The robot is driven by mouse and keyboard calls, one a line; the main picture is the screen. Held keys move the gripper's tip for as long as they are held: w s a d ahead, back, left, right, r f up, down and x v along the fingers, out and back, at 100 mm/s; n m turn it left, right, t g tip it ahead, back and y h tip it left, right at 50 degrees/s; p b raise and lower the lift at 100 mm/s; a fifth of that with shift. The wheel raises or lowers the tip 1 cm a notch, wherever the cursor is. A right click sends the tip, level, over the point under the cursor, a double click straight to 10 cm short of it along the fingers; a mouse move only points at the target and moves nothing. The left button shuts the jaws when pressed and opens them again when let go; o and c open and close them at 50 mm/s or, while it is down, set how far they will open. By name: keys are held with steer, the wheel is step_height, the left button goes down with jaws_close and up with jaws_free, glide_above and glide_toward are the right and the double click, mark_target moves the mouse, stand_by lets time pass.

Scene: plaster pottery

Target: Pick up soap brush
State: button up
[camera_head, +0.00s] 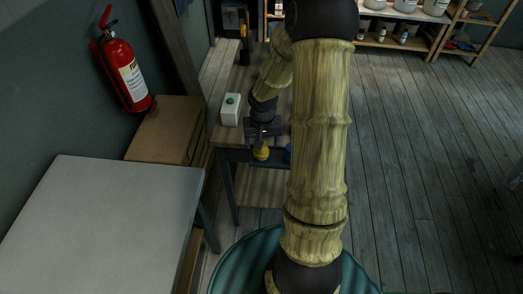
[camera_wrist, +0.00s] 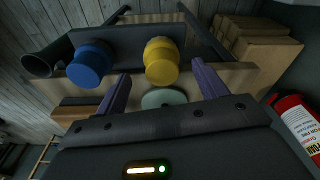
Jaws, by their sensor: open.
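My gripper (camera_wrist: 162,80) is open, its two purple-grey fingers spread apart with nothing held between them. In the wrist view a yellow round-topped piece (camera_wrist: 161,62) lies beyond the gap, nearer the right finger. A blue round-topped piece (camera_wrist: 90,64) lies left of it, outside the left finger. I cannot tell for sure which piece is the soap brush. A pale green disc (camera_wrist: 163,98) shows low between the fingers, partly hidden by my gripper. In the head view my gripper (camera_head: 262,133) is just above the yellow piece (camera_head: 261,150); the blue piece (camera_head: 288,154) is mostly hidden by my arm.
A white box with a green spot (camera_head: 231,109) stands on the wooden table left of my gripper. A dark cylinder (camera_wrist: 41,65) lies at the left in the wrist view. Floor at right is clear.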

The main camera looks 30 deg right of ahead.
steer(key=f, duration=0.3)
steer(key=w+f, duration=0.1)
steer(key=f, duration=0.1)
stand_by(0.4)
steer(key=c, duration=1.1)
step_height(320, 180, up, 10)
steer(key=shift+s+r+p, duration=0.1)
steer(key=shift+p, duration=0.4)
steer(key=shift+o, duration=1)
